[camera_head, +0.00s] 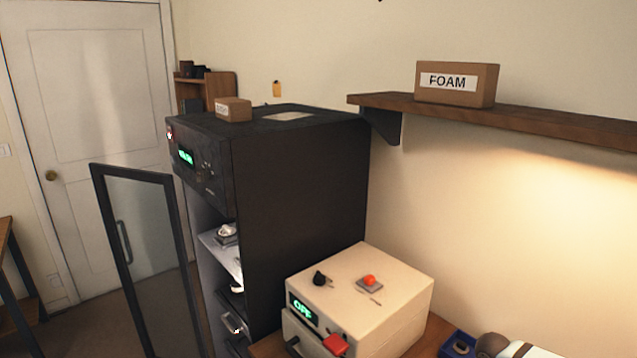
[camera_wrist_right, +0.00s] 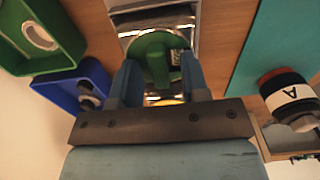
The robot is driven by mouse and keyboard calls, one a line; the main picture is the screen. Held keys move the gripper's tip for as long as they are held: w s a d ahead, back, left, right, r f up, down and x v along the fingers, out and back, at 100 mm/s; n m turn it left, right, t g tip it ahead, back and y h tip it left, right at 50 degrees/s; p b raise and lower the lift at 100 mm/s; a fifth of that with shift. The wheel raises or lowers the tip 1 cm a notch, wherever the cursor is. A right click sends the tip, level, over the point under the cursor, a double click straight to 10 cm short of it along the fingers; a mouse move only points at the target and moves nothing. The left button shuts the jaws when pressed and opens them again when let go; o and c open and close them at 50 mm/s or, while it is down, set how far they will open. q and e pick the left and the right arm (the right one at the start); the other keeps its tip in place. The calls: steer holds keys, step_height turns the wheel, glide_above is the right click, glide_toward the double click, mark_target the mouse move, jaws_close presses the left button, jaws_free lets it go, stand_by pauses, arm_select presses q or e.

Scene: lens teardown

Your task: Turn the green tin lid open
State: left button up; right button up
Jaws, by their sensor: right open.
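The green tin lid (camera_wrist_right: 150,50) shows in the right wrist view, round with a raised green grip bar across its middle. It sits in or on a shiny metal tin or holder (camera_wrist_right: 160,18). My right gripper (camera_wrist_right: 160,78) is open, with one blue finger on each side of the lid's grip bar. I cannot tell whether the fingers touch it. The lid's near edge is partly hidden by the fingers and gripper body. The green lid and both grippers are out of the head view.
Beside the tin are a green tray (camera_wrist_right: 40,40) with a ring, a blue tray (camera_wrist_right: 75,85), a teal mat (camera_wrist_right: 245,45) and a cylinder marked A (camera_wrist_right: 290,92). The head view shows a cream box (camera_head: 400,300) reading OFF, a dark cabinet (camera_head: 300,190) with its glass door open, and a shelf (camera_head: 560,118).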

steer(key=shift+s+f, duration=0.35)
steer(key=shift+f, duration=0.1)
steer(key=shift+w+r+p, duration=0.1)
steer(key=shift+r+p, duration=0.5)
steer(key=shift+p, duration=0.2)
step_height(320, 180, up, 5)
steer(key=p, duration=0.4)
steer(key=shift+w+f, duration=0.1)
steer(key=shift+w+r, duration=0.1)
steer(key=shift+r, duration=1.05)
steer(key=shift+d, duration=0.1)
step_height(320, 180, up, 6)
